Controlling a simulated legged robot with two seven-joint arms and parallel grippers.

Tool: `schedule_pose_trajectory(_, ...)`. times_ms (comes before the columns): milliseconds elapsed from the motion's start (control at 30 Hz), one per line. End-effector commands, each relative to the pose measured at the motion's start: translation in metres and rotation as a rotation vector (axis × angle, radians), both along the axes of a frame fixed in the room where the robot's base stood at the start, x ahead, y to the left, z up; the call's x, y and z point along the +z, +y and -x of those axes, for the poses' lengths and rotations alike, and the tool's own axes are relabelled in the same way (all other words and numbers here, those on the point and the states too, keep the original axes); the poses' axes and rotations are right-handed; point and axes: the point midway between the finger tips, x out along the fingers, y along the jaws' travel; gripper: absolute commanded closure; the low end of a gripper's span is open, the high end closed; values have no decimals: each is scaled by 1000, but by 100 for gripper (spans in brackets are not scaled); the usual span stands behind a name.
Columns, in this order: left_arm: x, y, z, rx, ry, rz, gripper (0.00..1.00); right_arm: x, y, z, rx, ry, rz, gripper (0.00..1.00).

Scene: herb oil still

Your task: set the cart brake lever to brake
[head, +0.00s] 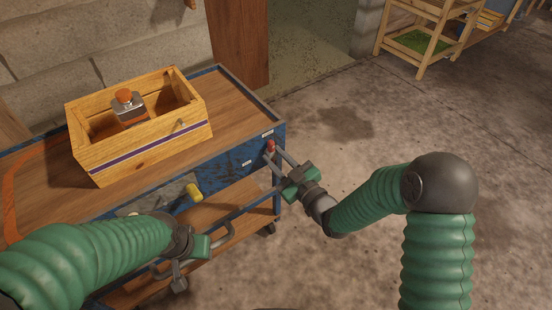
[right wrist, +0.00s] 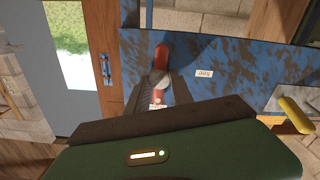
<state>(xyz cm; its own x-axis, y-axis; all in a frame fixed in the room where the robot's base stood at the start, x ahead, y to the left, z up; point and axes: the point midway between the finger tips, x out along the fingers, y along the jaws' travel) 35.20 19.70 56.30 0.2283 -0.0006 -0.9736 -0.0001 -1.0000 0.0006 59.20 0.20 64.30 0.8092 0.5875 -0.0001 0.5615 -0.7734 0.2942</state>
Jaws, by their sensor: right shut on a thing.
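The brake lever is a short red-handled lever (head: 270,145) on the blue side panel of the cart, near its right corner in the head view. In the right wrist view the red lever (right wrist: 161,58) stands roughly upright in the picture, with a grey part at its lower end. My right gripper (head: 273,161) is shut on the lever, its fingers (right wrist: 159,86) on either side of it. Small white labels are beside the lever; their words are too small to read surely. My left gripper (head: 187,266) is low at the cart's near side; its jaws are unclear.
The floor right of the cart is clear. A wooden shelf rack (head: 425,35) stands at the back.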

Motion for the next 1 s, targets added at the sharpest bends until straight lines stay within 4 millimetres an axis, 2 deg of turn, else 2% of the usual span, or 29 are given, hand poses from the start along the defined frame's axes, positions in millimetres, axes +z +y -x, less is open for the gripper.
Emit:
schedule_pose_trajectory(533, -1, 0, 0, 0, 0, 0, 59, -1, 0, 0, 0, -17, 29, 100)
schedule_pose_trajectory(567, -1, 0, 0, 0, 0, 0, 59, -1, 0, 0, 0, -17, 29, 71)
schedule_pose_trajectory(700, -1, 0, 0, 0, 0, 0, 59, -1, 0, 1, 0, -16, 28, 53)
schedule_pose_trajectory(1000, -1, 0, 0, 0, 0, 0, 59, 0, 0, 1, 1, -18, 27, 51)
